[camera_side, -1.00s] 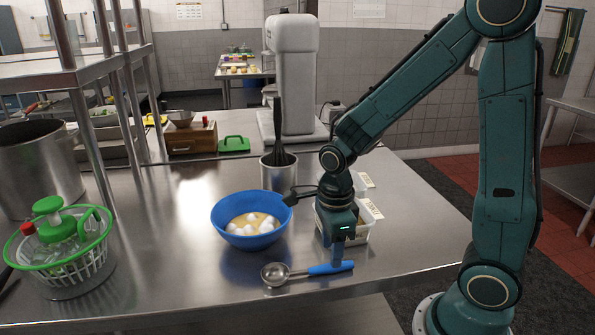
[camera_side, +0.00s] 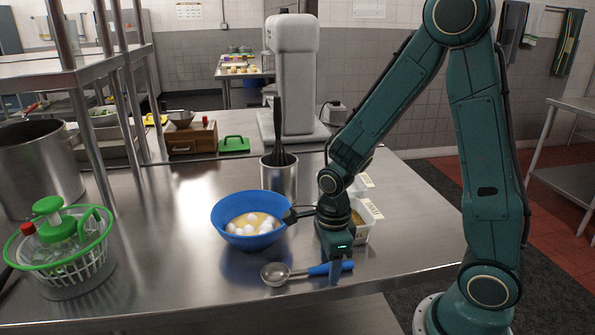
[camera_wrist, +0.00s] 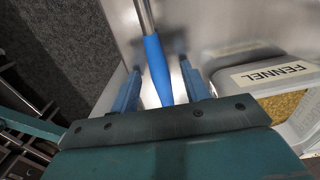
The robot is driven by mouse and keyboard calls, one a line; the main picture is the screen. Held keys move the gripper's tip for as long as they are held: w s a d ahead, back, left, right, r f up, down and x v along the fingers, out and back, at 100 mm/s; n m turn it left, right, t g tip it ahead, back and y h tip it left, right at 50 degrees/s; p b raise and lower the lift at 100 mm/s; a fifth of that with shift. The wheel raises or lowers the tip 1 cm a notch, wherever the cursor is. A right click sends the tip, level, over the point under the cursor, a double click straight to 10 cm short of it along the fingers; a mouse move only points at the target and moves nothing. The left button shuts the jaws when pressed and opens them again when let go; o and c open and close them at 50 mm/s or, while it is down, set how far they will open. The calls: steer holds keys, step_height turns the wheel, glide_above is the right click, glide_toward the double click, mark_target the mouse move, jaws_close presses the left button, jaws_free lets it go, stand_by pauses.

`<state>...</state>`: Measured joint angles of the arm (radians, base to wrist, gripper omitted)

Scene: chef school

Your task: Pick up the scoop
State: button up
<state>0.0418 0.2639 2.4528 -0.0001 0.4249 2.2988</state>
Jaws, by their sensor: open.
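The scoop (camera_side: 276,275) lies on the steel table near its front edge, with its round metal bowl to the left and its blue handle to the right. My gripper (camera_side: 336,277) is low over the handle, pointing down, and partly covers it in the side view. In the wrist view, the blue handle (camera_wrist: 155,62) runs between the two blue fingers of my open gripper (camera_wrist: 160,67), with a gap visible on each side. The scoop's bowl is out of the wrist view.
A blue bowl (camera_side: 222,214) of eggs stands behind the scoop. A clear container labelled FENNEL (camera_wrist: 270,75) is close to my gripper's right in the wrist view. A metal utensil pot (camera_side: 279,180) stands farther back. A salad spinner (camera_side: 88,272) is at left.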

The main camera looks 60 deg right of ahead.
steer(key=shift+c, duration=0.5)
jaws_close()
steer(key=shift+r, duration=0.2)
step_height(320, 180, up, 20)
steer(key=shift+f, duration=0.15)
stand_by(0.7)
